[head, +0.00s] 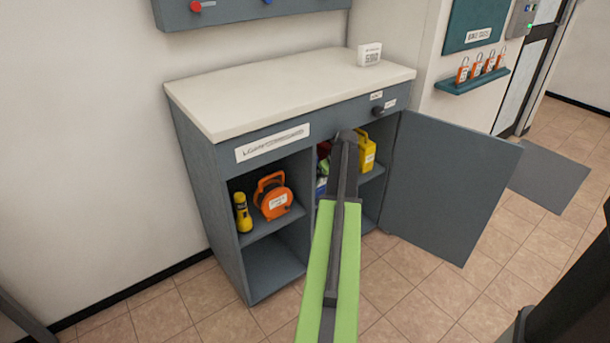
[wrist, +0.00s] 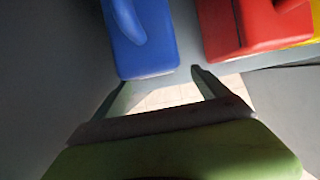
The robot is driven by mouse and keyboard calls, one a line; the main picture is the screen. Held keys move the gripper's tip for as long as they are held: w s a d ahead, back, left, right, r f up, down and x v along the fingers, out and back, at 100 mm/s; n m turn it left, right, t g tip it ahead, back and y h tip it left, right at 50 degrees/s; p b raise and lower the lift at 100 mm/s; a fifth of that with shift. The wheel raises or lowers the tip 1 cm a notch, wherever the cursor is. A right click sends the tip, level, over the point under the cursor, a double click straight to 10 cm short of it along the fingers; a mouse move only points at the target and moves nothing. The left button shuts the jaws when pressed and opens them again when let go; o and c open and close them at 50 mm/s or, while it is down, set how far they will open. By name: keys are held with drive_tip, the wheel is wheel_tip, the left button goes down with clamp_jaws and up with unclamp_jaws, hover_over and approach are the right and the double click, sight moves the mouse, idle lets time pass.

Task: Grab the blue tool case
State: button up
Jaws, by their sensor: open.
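The blue tool case (wrist: 155,52) has a rounded handle and fills the upper middle of the wrist view. Its near edge lies just beyond my gripper (wrist: 160,80), a little towards the left finger. The gripper is open, with nothing held between its fingers; I cannot tell whether a finger touches the case. In the head view, only a sliver of blue (head: 321,184) shows in the open cupboard compartment, left of my arm. My arm reaches into that compartment and hides most of the case and the fingertips.
A red case (wrist: 240,28) sits close right of the blue one in the wrist view. A yellow case (head: 366,152) stands on the same shelf. The cupboard door (head: 450,185) stands open at right. An orange reel (head: 273,196) and yellow torch (head: 243,212) occupy the left compartment.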

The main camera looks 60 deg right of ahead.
sight(321, 188)
drive_tip(key=b+x, duration=0.2)
drive_tip(key=x, duration=0.1)
drive_tip(key=b+x, duration=0.3)
drive_tip(key=shift+s+a+f, duration=0.1)
drive_tip(key=shift+a+f, duration=0.1)
drive_tip(key=shift+f, duration=0.05)
drive_tip(key=shift+r, duration=0.25)
clamp_jaws()
